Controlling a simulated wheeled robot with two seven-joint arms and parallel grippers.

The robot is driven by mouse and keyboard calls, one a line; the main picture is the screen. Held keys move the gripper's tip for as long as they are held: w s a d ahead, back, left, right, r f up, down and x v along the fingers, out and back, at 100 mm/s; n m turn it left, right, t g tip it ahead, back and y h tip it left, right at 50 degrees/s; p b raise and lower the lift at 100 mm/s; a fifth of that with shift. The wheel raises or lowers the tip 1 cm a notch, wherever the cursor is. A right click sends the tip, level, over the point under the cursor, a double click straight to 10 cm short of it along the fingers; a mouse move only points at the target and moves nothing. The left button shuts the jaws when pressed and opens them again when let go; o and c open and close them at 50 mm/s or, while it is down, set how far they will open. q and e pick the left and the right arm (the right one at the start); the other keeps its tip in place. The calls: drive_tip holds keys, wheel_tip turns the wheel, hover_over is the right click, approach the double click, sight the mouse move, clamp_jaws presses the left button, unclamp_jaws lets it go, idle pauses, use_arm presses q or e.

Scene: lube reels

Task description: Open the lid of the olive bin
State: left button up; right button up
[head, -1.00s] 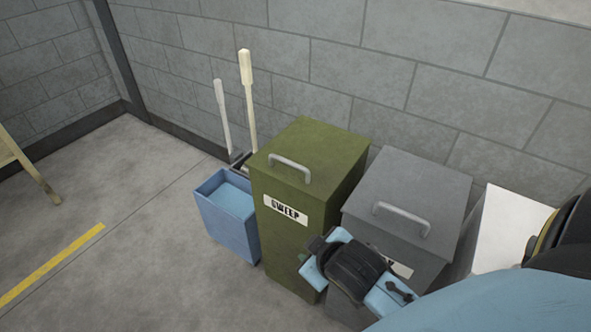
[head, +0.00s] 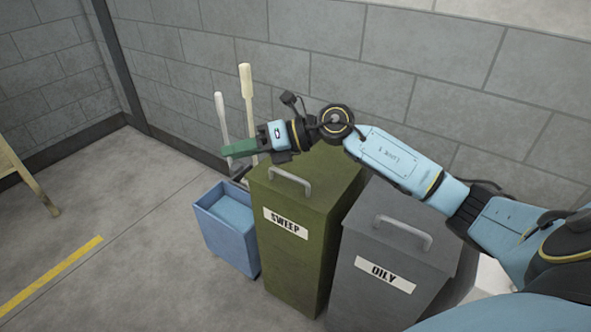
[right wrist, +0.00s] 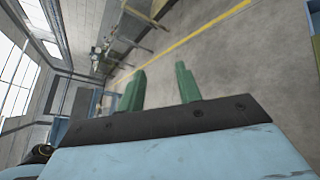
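The olive bin (head: 294,250) stands against the wall with a "SWEEP" label on its front. Its lid (head: 325,185) is shut and has a grey bar handle (head: 290,178) on top. My right gripper (head: 224,156) is above and beyond the handle, near the back left of the lid, pointing left, not touching the handle. In the right wrist view its two green fingers (right wrist: 160,88) are apart with nothing between them. My right forearm crosses above the lid's back part and hides some of it. My left gripper is not in view.
A grey bin (head: 375,283) labelled "OILY" stands to the right. A blue open tub (head: 228,240) stands to the left, with two pale upright handles (head: 248,110) behind it near my gripper. The grey block wall is close behind.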

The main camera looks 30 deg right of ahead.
drive_tip(key=d+f+n+g+h, duration=0.25)
drive_tip(key=d+h, duration=0.25)
drive_tip(key=d, duration=0.4)
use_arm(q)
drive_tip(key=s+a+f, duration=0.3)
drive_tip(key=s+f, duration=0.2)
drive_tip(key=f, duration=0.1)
use_arm(e)
drive_tip(key=m+g+h+b, duration=0.1)
drive_tip(key=g+h+b, duration=0.1)
drive_tip(key=h+b, duration=0.15)
hover_over(297, 188)
drive_tip(key=shift+h, duration=0.25)
wheel_tip(297, 188, down, 11)
drive_tip(key=shift+f+p, duration=0.1)
drive_tip(key=shift+p, duration=0.35)
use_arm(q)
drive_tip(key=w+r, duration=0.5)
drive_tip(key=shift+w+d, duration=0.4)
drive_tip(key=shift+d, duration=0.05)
use_arm(e)
drive_tip(key=shift+a+f, duration=0.2)
drive_tip(key=shift+f, duration=0.1)
clamp_jaws()
